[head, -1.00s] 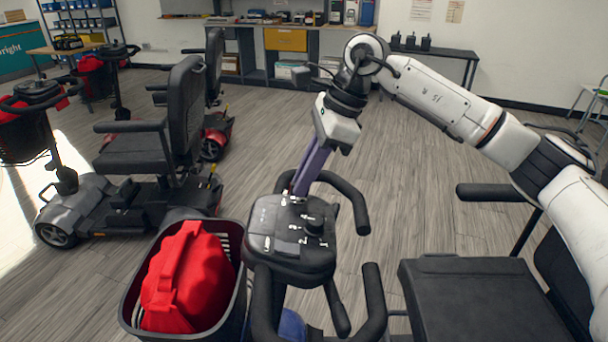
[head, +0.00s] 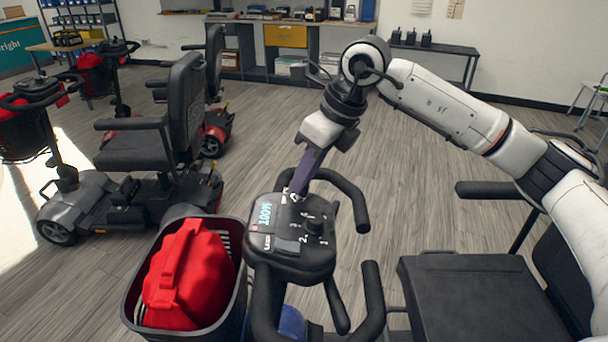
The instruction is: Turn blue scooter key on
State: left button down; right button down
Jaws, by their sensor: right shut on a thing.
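The blue scooter stands in front of me at the bottom middle of the head view; a bit of its blue body (head: 292,322) shows under the tiller. Its dark control panel (head: 290,238) has a dial, white markings and a lit display (head: 265,214) that reads 100%. My right gripper (head: 293,192) reaches down to the far edge of the panel, tilted, with its purple-grey fingers shut at the panel surface. The key itself is hidden at the fingertips, too small to make out. My left gripper is not in view.
A black basket (head: 236,280) holding a red bag (head: 188,278) hangs left of the panel. Black handlebars (head: 352,200) curve around it. The scooter's seat (head: 485,300) is at the lower right. Other scooters (head: 140,160) stand at left. The floor behind is clear.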

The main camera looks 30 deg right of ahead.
dwell(0.4)
jog(key=c, duration=1.8)
grip_release()
jog(key=shift+o, duration=0.2)
jog(key=shift+r, duration=0.1)
jog(key=v, duration=1)
jog(key=shift+r, duration=0.1)
